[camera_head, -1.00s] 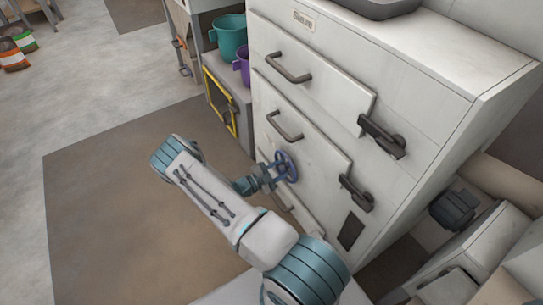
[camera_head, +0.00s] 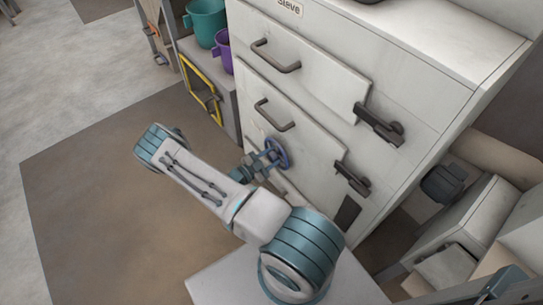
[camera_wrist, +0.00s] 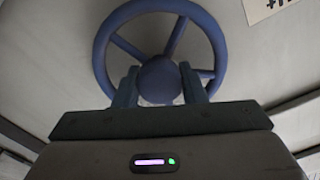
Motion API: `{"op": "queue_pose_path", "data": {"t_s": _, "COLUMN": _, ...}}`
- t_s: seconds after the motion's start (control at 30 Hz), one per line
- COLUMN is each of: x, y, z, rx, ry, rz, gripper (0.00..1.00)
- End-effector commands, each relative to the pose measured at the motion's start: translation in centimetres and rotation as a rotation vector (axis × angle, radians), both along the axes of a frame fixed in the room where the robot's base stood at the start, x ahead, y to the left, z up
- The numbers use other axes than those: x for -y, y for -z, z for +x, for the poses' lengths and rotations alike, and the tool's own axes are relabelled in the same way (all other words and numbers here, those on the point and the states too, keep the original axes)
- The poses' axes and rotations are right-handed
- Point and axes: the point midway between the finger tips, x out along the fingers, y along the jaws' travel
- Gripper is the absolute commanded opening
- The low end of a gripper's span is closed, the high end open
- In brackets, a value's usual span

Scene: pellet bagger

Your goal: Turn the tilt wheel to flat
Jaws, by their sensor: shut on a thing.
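The tilt wheel is a blue spoked handwheel (camera_head: 276,153) low on the front of the white sieve cabinet (camera_head: 320,120). It fills the upper middle of the wrist view (camera_wrist: 160,75). My gripper (camera_head: 262,163) is at the wheel, reaching in from the left. In the wrist view the two fingers of my gripper (camera_wrist: 160,88) stand on either side of the wheel's round hub and are shut on it. The rim and several spokes show around and above the fingers. The lower part of the wheel is hidden behind my gripper.
The cabinet has bar handles (camera_head: 275,56) and dark latches (camera_head: 378,124) above and right of the wheel. A yellow-framed opening (camera_head: 202,90) and teal (camera_head: 206,22) and purple (camera_head: 223,50) buckets are at the left. A printed label (camera_wrist: 265,8) shows at upper right. The brown floor mat (camera_head: 85,190) is clear.

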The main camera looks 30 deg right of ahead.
Motion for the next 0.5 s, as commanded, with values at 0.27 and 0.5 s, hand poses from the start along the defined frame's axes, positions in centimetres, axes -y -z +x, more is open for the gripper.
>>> {"op": "queue_pose_path", "data": {"t_s": 0.27, "x": -0.1, "y": -0.1, "z": 0.2, "rx": 0.0, "ry": -0.007, "rz": -0.004, "gripper": 0.59}}
{"op": "queue_pose_path", "data": {"t_s": 0.5, "x": -1.3, "y": -0.1, "z": 0.2, "rx": 0.002, "ry": -0.012, "rz": -0.004, "gripper": 0.59}}
